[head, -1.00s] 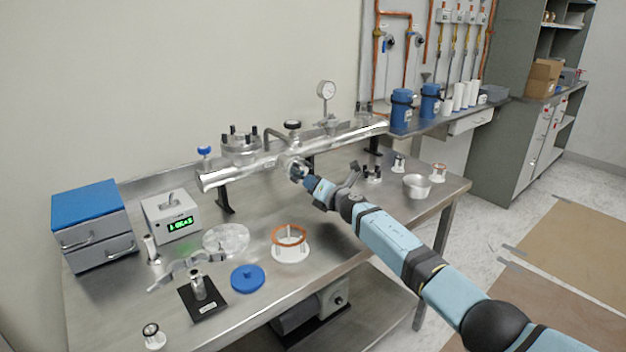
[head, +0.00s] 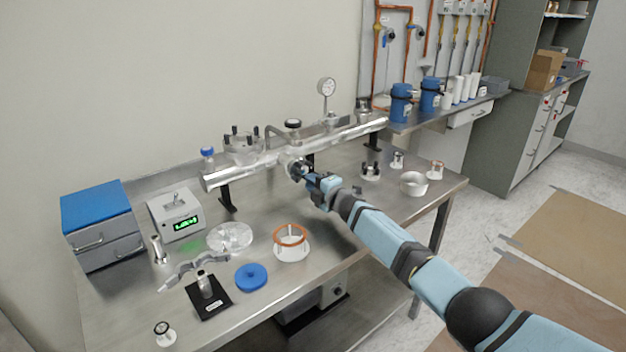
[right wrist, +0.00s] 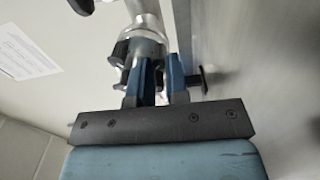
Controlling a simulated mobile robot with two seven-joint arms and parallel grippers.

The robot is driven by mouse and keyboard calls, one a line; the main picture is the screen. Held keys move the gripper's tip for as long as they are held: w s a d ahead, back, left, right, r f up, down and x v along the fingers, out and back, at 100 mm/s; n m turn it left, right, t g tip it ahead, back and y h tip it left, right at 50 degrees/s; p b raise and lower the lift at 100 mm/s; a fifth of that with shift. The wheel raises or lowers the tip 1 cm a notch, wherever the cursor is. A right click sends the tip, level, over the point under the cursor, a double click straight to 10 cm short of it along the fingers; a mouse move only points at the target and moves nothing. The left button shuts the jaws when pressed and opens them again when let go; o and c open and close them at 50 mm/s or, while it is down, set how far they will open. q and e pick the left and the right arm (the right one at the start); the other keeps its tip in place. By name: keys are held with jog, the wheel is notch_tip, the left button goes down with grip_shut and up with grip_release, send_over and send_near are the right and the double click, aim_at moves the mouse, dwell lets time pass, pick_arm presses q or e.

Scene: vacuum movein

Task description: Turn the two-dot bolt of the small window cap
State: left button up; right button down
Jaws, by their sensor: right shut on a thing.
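The small window cap (head: 296,164) sits at the end of a short side port on the front of the long steel tube (head: 235,173). My right gripper (head: 303,171) reaches it from the front right. The cap also shows in the right wrist view (right wrist: 146,47), a round metal end with dark bolts around its rim. In that view my right gripper's blue fingers (right wrist: 162,70) are shut on a bolt at the cap's edge. The fingers hide most of that bolt, and its dots cannot be made out. My left gripper is not in view.
The steel bench (head: 340,230) carries a copper ring on a white stand (head: 291,243), a blue disc (head: 251,277), a metal bowl (head: 413,183) and a display box (head: 176,215). A pressure gauge (head: 326,87) stands above the tube. The bench between tube and ring is clear.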

jog(key=shift+m, duration=0.7)
pick_arm(q)
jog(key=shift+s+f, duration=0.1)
jog(key=shift+p, duration=0.3)
pick_arm(e)
jog(key=c, duration=1.1)
grip_release()
jog(key=shift+s+d, duration=0.1)
